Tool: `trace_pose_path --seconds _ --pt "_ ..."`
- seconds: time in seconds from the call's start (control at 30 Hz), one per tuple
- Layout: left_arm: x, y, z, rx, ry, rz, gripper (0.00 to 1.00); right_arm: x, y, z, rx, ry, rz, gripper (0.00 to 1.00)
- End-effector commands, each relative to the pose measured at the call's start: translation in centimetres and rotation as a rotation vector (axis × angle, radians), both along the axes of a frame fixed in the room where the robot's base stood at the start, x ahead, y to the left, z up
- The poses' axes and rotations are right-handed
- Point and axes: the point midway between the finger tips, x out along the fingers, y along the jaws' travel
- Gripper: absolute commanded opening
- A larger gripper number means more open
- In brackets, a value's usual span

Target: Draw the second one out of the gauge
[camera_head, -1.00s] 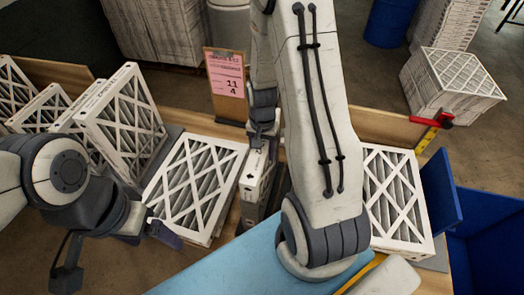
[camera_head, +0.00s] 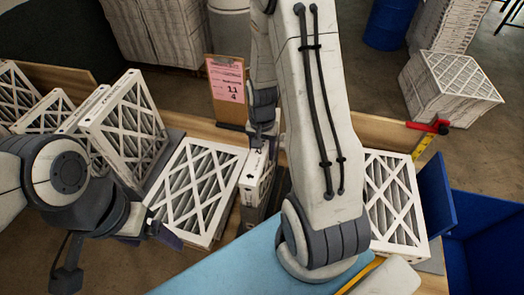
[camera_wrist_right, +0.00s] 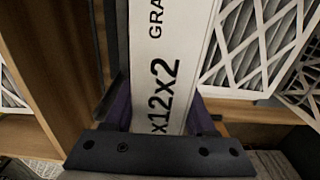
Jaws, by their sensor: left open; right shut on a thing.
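My right gripper (camera_head: 262,138) is shut on a boxed filter (camera_head: 254,174), which stands on edge beside a flat filter. In the right wrist view the purple fingers of my right gripper (camera_wrist_right: 160,112) clasp both sides of the white filter edge (camera_wrist_right: 172,45), printed "x12x2". My forearm hides part of this filter in the head view. I cannot clearly make out the gauge; dark grey surfaces show around the filter's lower part. My left gripper (camera_head: 158,232) is open and empty, just in front of the flat filter's (camera_head: 197,188) left side.
Several filters (camera_head: 125,125) lean in a row at the left. Another filter (camera_head: 395,200) lies right of my right arm. A clipboard with a pink sheet (camera_head: 226,80) stands behind. A blue mat (camera_head: 215,275) lies in front, and a blue bin (camera_head: 485,235) is at the right.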

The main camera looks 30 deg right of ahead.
Motion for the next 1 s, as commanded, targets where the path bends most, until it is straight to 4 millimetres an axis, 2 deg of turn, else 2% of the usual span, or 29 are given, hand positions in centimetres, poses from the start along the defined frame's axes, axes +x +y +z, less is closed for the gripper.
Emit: trace_pose_path --seconds 0.43,0.83,1.0 --pt "0.0 0.0 1.3 0.0 0.0 0.001 0.86 0.0 0.0 1.5 -0.001 -0.001 0.0 0.0" --pt "0.0 0.0 1.4 0.0 0.0 0.001 0.86 0.0 0.0 1.7 0.0 -0.001 0.0 0.0" --pt "0.0 0.0 2.3 0.0 0.0 0.001 0.86 0.1 0.0 2.7 -0.001 -0.002 0.0 0.0"
